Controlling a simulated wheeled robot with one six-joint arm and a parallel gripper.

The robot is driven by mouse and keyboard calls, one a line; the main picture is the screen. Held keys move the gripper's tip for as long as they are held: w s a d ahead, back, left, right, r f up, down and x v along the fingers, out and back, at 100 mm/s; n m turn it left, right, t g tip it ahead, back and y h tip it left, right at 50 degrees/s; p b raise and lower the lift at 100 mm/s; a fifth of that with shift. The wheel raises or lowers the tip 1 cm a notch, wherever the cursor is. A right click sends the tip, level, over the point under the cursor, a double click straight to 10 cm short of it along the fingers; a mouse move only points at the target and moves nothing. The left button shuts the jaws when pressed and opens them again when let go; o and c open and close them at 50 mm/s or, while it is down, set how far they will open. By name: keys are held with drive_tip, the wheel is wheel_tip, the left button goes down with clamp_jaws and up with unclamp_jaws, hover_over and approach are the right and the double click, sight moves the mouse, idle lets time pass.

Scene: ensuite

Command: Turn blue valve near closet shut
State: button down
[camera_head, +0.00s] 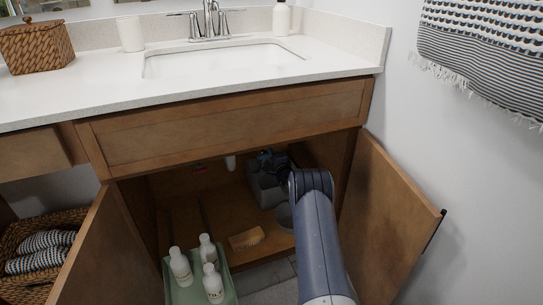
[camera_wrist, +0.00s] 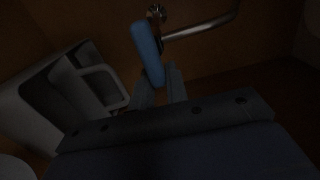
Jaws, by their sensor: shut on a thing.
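The blue valve handle (camera_wrist: 147,48) shows in the wrist view as a long, slightly tilted blue lever. It sits at a round metal fitting (camera_wrist: 156,13) on the brown cabinet wall, with a metal pipe (camera_wrist: 200,29) running off to the right. My gripper (camera_wrist: 160,80) is shut on the lower end of the handle, with one finger on each side. In the head view, my arm reaches into the open cabinet under the sink. My gripper (camera_head: 272,160) is dark and small there, and the valve cannot be made out.
A grey caddy (camera_wrist: 58,88) stands close left of my gripper in the wrist view. Both cabinet doors are open; the right door (camera_head: 386,222) is beside my arm.

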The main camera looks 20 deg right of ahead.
drive_tip(key=shift+f, duration=0.15)
drive_tip(key=c, duration=1.4)
unclamp_jaws()
drive_tip(key=shift+s, duration=0.1)
drive_tip(key=s+p, duration=0.4)
drive_tip(key=s, duration=0.6)
drive_tip(key=shift+s, duration=0.35)
drive_tip(key=shift+w, duration=0.1)
drive_tip(key=shift+w+b, duration=2)
drive_tip(key=shift+w, duration=3.4)
drive_tip(key=shift+s, duration=0.1)
